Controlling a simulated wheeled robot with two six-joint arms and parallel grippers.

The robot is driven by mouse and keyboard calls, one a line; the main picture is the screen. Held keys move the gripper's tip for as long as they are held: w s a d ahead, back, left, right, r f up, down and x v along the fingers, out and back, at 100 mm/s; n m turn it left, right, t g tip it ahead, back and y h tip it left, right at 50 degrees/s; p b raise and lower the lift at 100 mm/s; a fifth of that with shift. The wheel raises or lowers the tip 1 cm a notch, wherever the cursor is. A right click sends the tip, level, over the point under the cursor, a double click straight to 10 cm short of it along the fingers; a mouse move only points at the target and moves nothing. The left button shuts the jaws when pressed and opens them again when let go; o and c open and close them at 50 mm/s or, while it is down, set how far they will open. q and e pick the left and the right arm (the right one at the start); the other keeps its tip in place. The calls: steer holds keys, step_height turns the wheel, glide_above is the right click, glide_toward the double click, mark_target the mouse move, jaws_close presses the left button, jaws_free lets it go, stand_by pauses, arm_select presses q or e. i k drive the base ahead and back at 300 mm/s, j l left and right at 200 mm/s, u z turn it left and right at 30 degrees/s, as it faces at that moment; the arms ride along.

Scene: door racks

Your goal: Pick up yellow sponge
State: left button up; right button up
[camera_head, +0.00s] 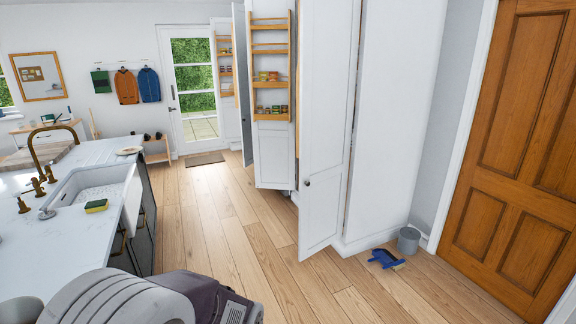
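The yellow sponge (96,206) lies on the white countertop (62,250) at the left, beside the near end of the white sink (128,190). It has a dark green layer along with the yellow. Nothing touches it from above. Neither gripper shows in the head view, so I cannot see how far they are from the sponge.
A brass tap (50,158) and handles stand behind the sink. A white cabinet door (326,130) hangs open in the middle. A blue dustpan (384,258) and grey bin (408,240) sit on the floor at right. The wooden floor between counter and cabinets is clear.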

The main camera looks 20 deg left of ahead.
mark_target(95, 206)
steer(key=i+j+u, duration=0.25)
steer(key=u, duration=0.2)
steer(key=i+j+u, duration=0.1)
steer(key=i+u, duration=0.7)
steer(key=u, duration=0.15)
steer(key=i+l+u, duration=0.2)
steer(key=i+u, duration=0.15)
steer(key=u, duration=0.15)
steer(key=i+l+u, duration=0.25)
steer(key=u, duration=0.2)
steer(key=i+l, duration=0.05)
steer(key=i, duration=0.05)
